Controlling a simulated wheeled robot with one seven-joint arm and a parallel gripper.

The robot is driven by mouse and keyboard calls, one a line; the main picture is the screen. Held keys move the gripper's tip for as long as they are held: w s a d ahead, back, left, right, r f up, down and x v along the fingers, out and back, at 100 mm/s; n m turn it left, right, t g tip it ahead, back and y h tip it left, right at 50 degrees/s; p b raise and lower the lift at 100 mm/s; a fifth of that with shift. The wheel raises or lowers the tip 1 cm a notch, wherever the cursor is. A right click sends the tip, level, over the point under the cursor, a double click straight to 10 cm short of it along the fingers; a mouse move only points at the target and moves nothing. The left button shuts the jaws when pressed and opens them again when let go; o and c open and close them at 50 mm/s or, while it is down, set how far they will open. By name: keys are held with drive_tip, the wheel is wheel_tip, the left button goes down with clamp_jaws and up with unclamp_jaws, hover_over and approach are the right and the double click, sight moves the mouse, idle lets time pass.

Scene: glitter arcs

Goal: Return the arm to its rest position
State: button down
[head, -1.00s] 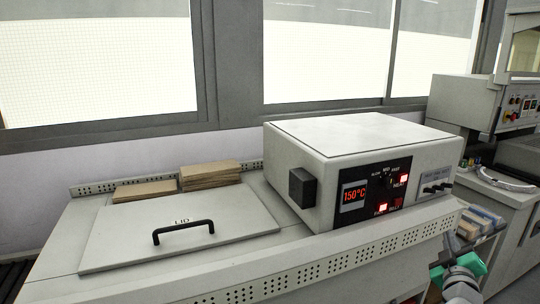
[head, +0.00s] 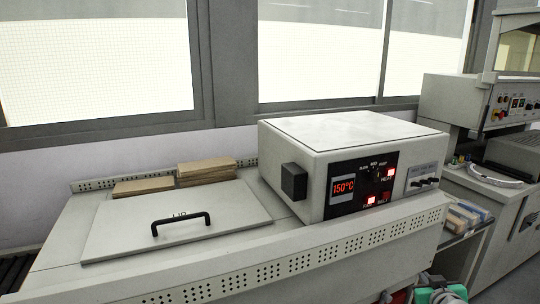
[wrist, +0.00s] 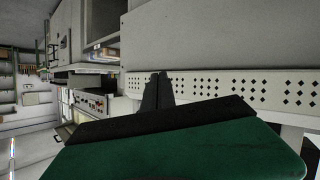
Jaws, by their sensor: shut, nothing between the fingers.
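My gripper (wrist: 157,82) shows in the wrist view as dark fingers pressed together, shut and empty. The green part of my wrist fills the bottom of that view. The fingers appear in front of the machine's pale perforated side rail (wrist: 235,88); I cannot tell how far apart they are. In the head view only a green and grey piece of my arm shows at the bottom right edge, below the machine's front rail, and the fingertips cannot be made out there.
The machine carries a flat lid (head: 180,222) with a black handle, stacked brown boards (head: 206,171) and a control box (head: 350,140) reading 150°C. A shelf with small blocks (head: 466,217) and another machine (head: 460,105) stand at right.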

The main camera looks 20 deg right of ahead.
drive_tip(key=s+a+f+m+g+y, duration=0.45)
drive_tip(key=s+a+f, duration=0.4)
drive_tip(key=f, duration=0.35)
drive_tip(key=s+a+m+g+y, duration=0.3)
drive_tip(key=s+a+g, duration=0.2)
drive_tip(key=s+a, duration=0.25)
drive_tip(key=w+a+r+n, duration=0.3)
drive_tip(key=a+r, duration=0.1)
drive_tip(key=a, duration=0.5)
drive_tip(key=w+a+r+n+t+p, duration=0.1)
drive_tip(key=w+a+r+n, duration=0.3)
drive_tip(key=a, duration=0.5)
drive_tip(key=w+a+r+n, duration=0.4)
drive_tip(key=a, duration=0.5)
drive_tip(key=shift+r, duration=0.3)
drive_tip(key=shift+a, duration=0.1)
